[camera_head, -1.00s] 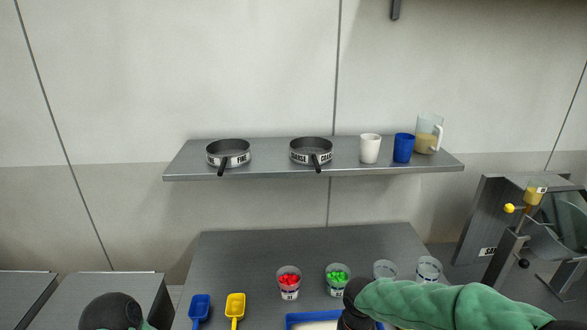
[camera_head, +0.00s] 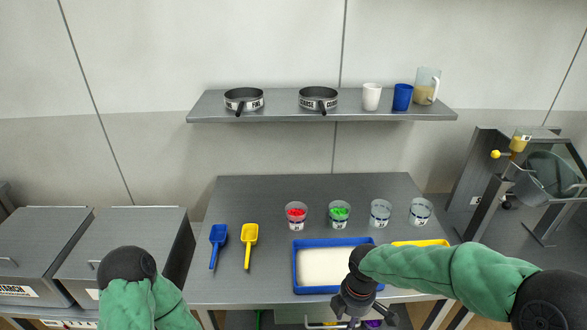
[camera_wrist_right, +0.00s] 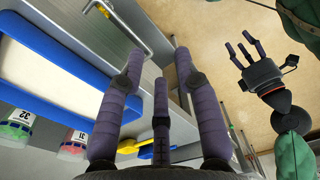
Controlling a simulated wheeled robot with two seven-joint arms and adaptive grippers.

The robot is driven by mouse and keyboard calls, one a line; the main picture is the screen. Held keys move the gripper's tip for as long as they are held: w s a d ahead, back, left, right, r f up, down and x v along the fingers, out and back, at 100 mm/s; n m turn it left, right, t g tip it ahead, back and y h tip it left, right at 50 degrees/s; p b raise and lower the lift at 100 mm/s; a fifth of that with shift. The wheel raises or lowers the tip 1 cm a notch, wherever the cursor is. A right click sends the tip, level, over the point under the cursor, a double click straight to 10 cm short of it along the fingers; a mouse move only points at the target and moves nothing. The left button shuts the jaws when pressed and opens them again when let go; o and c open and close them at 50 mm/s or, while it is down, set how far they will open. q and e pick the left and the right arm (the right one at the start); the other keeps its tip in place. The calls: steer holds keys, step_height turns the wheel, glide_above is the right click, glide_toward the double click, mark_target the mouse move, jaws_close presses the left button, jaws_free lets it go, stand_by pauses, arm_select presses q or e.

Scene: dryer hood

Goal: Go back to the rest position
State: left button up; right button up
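My right gripper (camera_head: 352,312) hangs at the table's front edge, just in front of the blue tray (camera_head: 295,270). In the right wrist view its fingers (camera_wrist_right: 160,62) are spread apart with nothing between them. In the head view my left arm comes in at the lower left, and its hand is out of the frame. The right wrist view shows my left gripper (camera_wrist_right: 247,48) at the upper right, with fingers apart and empty.
The table (camera_head: 265,195) holds a blue scoop (camera_head: 217,240), a yellow scoop (camera_head: 249,240), a cup with red pieces (camera_head: 296,215), a cup with green pieces (camera_head: 340,214), and two clear cups (camera_head: 380,213). A yellow tray (camera_head: 430,243) is partly behind my right arm.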

steer(key=s+a+f+m+y, duration=0.1)
steer(key=s+a+f+m, duration=0.1)
steer(key=s+f+m, duration=0.4)
steer(key=s+a+f+m+y, duration=0.2)
steer(key=s+f+m, duration=0.4)
steer(key=f+m, duration=0.7)
step_height(320, 180, down, 6)
steer(key=shift+s+a+f+t, duration=0.2)
steer(key=shift+s+f+t, duration=0.1)
steer(key=shift+s, duration=0.1)
